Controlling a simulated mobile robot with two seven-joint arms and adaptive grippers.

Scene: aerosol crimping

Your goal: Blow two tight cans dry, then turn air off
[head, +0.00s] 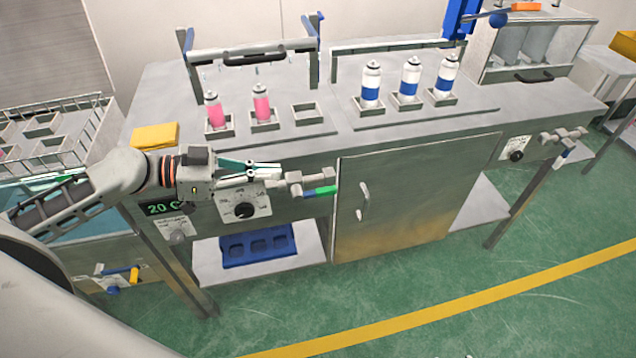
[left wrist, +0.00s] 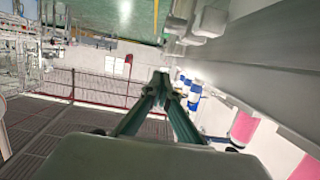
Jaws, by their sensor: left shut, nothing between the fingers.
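Two pink cans with white tops (head: 215,112) (head: 262,105) stand upright in square holders on the bench, under a frame with a nozzle bar (head: 250,50). A third holder (head: 308,114) beside them is empty. Three white cans with blue bands (head: 370,87) (head: 409,80) (head: 446,77) stand in holders to the right, under a second bar. A valve with a green lever (head: 320,191) is on the bench front. My left gripper (head: 278,170) is shut and empty just left of and above this valve; contact cannot be told. In the left wrist view its fingertips (left wrist: 163,78) meet. My right gripper is out of view.
A dial panel (head: 244,205) and a display reading 20 C sit on the bench front beneath my left gripper. A yellow cloth (head: 155,136) lies on the bench's left corner. Another valve with a blue lever (head: 563,155) is at right. Wire baskets stand left; floor in front is clear.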

